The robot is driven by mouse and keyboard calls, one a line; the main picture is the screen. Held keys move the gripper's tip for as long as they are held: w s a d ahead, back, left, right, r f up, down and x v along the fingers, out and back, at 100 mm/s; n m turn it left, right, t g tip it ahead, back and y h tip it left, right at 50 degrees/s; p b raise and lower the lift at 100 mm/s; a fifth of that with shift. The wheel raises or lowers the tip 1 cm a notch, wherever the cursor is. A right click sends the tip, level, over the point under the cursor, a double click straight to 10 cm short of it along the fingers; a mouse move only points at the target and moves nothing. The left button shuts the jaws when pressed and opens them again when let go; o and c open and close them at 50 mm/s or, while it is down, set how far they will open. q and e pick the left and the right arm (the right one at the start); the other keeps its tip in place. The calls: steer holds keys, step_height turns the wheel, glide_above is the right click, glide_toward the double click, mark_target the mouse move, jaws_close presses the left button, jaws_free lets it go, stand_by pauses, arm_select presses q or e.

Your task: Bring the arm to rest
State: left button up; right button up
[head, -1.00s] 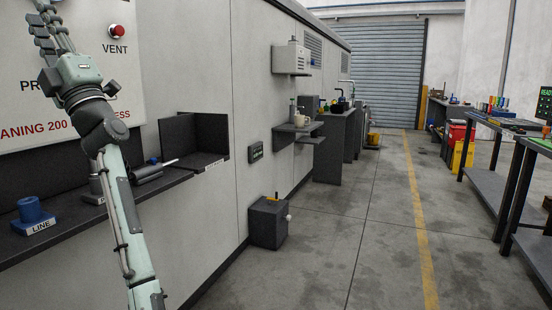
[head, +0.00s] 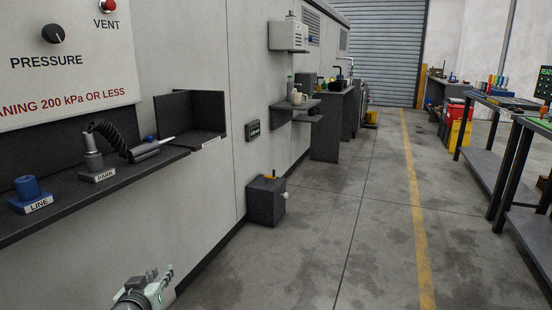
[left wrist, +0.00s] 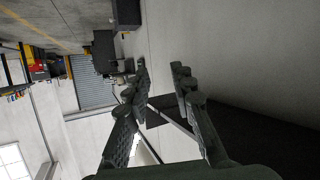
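My left arm is low, at the bottom edge of the head view, where only a small part of its end shows. In the left wrist view my left gripper (left wrist: 160,68) has its two fingers apart with nothing between them; it is open and empty. It hangs clear of the dark shelf (head: 120,181) on the wall. My right gripper is in neither view.
On the shelf stand a blue LINE fitting (head: 30,192) and a PARK post (head: 93,160) with a black coiled hose. The wall panel (head: 60,70) has a PRESSURE knob and red VENT button. A dark box (head: 265,202) stands on the floor; the aisle is clear.

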arm_select(q)
steer(key=s+d+f+m+g, duration=0.1)
steer(key=s+f+g, duration=0.4)
steer(key=s+f, duration=0.8)
steer(key=s+f+m+g, duration=0.3)
steer(key=s+f+g, duration=0.3)
steer(key=s+f, duration=0.7)
steer(key=s, duration=0.7)
steer(key=shift+d, duration=0.35)
